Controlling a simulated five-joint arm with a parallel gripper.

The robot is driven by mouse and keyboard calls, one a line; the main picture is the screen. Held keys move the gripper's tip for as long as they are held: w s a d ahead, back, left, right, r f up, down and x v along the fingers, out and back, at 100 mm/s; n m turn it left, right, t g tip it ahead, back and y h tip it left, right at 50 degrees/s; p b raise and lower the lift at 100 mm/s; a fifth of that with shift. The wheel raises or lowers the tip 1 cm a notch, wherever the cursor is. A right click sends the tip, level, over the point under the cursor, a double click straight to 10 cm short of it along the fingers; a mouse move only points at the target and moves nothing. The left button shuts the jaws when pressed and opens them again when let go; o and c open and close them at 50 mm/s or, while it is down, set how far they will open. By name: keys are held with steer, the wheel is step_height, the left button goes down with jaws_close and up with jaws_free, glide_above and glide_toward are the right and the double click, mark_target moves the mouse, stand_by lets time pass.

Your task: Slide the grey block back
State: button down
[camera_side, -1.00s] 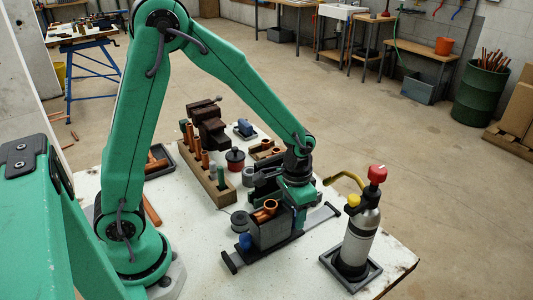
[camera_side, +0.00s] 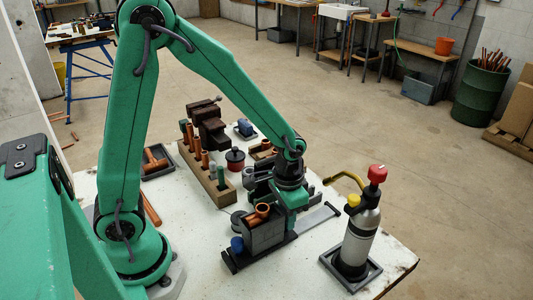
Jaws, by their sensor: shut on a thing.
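The grey block (camera_side: 262,238) sits on a dark slide rail (camera_side: 285,240) near the front of the white bench. Copper fittings (camera_side: 260,213) rest in its top and a blue knob (camera_side: 237,244) is at its left end. My gripper (camera_side: 285,214) is down at the block's right end and shut on it. The fingertips are mostly hidden by the block and my green wrist. The right part of the rail (camera_side: 318,218) is bare.
A torch bottle (camera_side: 361,235) stands in a tray on the right. Behind are a wooden rack of copper pipes (camera_side: 207,178), a brown vise (camera_side: 208,125) and a red-and-black tin (camera_side: 235,160).

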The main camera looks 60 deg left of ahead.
steer(key=c, duration=1.1)
jaws_free()
steer(key=shift+s, duration=0.2)
steer(key=shift+r, duration=0.15)
steer(key=shift+r, duration=3.7)
steer(key=shift+a+r, duration=0.1)
steer(key=shift+s+a+r, duration=0.15)
steer(key=shift+s+r, duration=0.05)
steer(key=shift+r, duration=0.3)
steer(key=shift+s+a+r+n+t, duration=0.3)
steer(key=shift+s+a+r+t, duration=0.6)
steer(key=shift+s+r, duration=0.9)
steer(key=shift+s+a+r+n+t, duration=0.3)
steer(key=shift+s+a+r+t, duration=0.65)
steer(key=shift+s+r, duration=0.8)
steer(key=shift+s+a+r+n+t, duration=0.3)
steer(key=shift+s+a+r+t, duration=0.6)
steer(key=shift+s+r, duration=0.9)
